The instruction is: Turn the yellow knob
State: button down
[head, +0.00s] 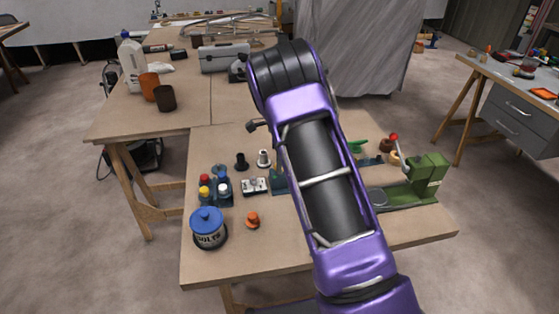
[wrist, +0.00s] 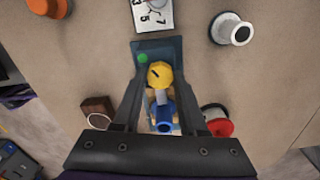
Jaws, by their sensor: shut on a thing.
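The yellow knob (wrist: 160,74) shows in the wrist view, on a dark base plate (wrist: 172,48) with a green dot beside the knob. My gripper (wrist: 160,88) has its two fingers on either side of the knob and is shut on it. A blue part (wrist: 164,118) sits below the knob in the picture, between the fingers. In the head view my purple arm hides the knob and the gripper; only a piece of the base plate (head: 279,182) shows at the arm's left edge.
On the workbench, a blue-lidded tin (head: 207,228), an orange piece (head: 253,220) and a rack of coloured bottles (head: 214,188) stand to the left. A numbered plate (head: 254,186) is near the arm. A green press (head: 425,180) stands to the right. The front of the bench is mostly clear.

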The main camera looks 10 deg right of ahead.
jog(key=shift+m, duration=0.4)
jog(key=shift+c, duration=2.2)
grip_release()
notch_tip(320, 180, up, 17)
jog(key=shift+r+p, duration=0.2)
jog(key=shift+p, duration=0.15)
